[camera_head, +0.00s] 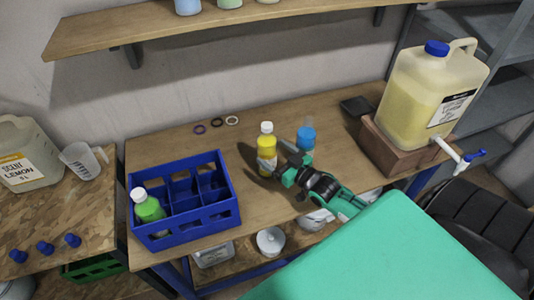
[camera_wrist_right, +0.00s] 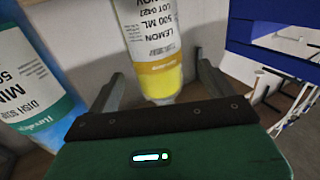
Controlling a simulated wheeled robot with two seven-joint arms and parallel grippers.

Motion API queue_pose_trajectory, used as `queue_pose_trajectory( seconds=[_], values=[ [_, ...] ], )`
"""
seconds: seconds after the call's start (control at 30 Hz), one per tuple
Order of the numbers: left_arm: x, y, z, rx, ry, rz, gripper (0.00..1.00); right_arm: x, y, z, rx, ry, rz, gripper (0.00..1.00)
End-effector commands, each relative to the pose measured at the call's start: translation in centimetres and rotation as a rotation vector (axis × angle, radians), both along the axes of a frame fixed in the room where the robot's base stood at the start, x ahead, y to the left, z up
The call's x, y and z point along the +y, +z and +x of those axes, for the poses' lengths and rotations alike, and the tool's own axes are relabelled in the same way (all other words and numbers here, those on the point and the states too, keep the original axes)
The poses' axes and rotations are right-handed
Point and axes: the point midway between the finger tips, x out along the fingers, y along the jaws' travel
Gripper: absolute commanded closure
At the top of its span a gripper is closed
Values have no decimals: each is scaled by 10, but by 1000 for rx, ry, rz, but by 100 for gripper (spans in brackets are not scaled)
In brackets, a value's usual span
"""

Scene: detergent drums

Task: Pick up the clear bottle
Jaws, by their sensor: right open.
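A see-through bottle (camera_head: 266,157) with yellow contents, a lemon label and a white cap stands upright on the bench in the head view. In the right wrist view this lemon bottle (camera_wrist_right: 155,55) is between the two fingers. My right gripper (camera_head: 281,162) is open at its right side, fingers partly hidden; the wrist view shows the open gripper (camera_wrist_right: 161,84) with a finger on either side of the bottle. I cannot tell whether they touch it. A blue mint dish-soap bottle (camera_head: 306,137) stands just right, partly behind my gripper. No colourless bottle shows plainly. My left gripper is out of view.
A blue divided crate (camera_head: 190,223) holding a green bottle (camera_head: 149,208) stands at left. Several small rings (camera_head: 217,122) lie behind. A large jug (camera_head: 432,97) with a tap sits on a wooden stand at right. A shelf (camera_head: 220,28) hangs above.

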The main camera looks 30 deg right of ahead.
Motion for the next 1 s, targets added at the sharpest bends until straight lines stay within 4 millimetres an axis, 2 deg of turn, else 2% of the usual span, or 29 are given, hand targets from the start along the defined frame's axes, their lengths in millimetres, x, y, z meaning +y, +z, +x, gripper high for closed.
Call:
queue_pose_trajectory(
  seconds=[0.27, 0.47, 0.63, 0.97, 1.0],
  values=[
    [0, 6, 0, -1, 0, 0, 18, 2, 3, 14, 0, 0, 0, 15],
    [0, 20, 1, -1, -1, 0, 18, 3, 11, 39, -1, 0, -1, 15],
    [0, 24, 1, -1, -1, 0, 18, 6, 8, 56, 0, -1, 0, 15],
    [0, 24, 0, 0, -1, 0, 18, 8, 6, 60, 1, 0, 0, 15],
    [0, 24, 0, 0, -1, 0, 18, 8, 6, 60, 1, 0, 0, 19]
  ],
)
